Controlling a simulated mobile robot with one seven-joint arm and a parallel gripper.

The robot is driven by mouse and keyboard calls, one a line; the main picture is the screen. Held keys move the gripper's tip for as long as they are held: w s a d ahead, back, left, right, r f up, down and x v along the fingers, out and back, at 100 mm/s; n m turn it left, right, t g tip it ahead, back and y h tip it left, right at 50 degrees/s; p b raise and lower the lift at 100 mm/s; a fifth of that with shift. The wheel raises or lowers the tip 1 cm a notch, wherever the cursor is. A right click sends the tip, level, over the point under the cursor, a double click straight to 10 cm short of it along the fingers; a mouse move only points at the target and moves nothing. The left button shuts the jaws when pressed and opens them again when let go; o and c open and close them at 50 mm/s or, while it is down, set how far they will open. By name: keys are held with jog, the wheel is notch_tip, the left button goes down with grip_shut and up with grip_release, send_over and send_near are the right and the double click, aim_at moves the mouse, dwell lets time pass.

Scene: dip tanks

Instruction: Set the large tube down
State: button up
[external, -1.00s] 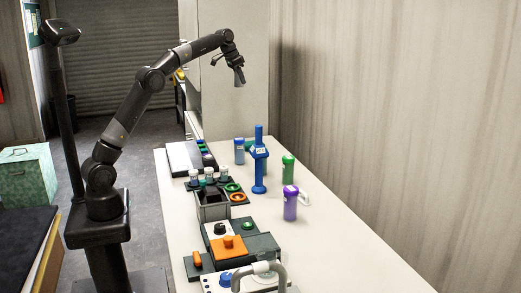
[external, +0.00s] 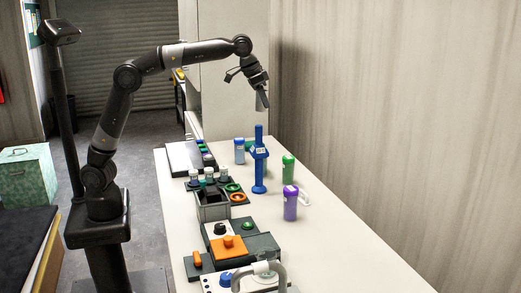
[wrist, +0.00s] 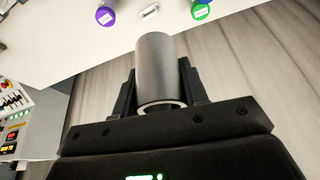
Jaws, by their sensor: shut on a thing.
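The large tube, a plain grey cylinder (wrist: 156,65), is between the two black fingers of my gripper (wrist: 158,85) in the wrist view. In the external view my gripper (external: 261,88) is shut on the tube (external: 262,101) and points down. It is high in the air over the far part of the white table (external: 345,255). The tube touches nothing but the fingers.
A tall blue stand (external: 259,170) rises below the gripper. A blue tube (external: 239,152), a green-capped tube (external: 288,168) and a purple tube (external: 290,205) stand around it. A rack of vials (external: 208,178) is to the left. The table's right front is clear.

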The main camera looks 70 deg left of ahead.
jog(key=s+d, duration=0.7)
jog(key=d, duration=0.4)
notch_tip(320, 180, down, 26)
jog(key=shift+m, duration=0.3)
jog(key=w+a+f, duration=0.2)
jog(key=w, duration=0.1)
jog(key=w+a+f, duration=0.5)
jog(key=a, duration=0.1)
jog(key=shift+w+f, duration=0.2)
jog(key=shift+w, duration=0.2)
jog(key=shift+f, duration=1.95)
jog(key=shift+f, duration=0.15)
jog(key=o, duration=1.1)
jog(key=shift+c, duration=0.2)
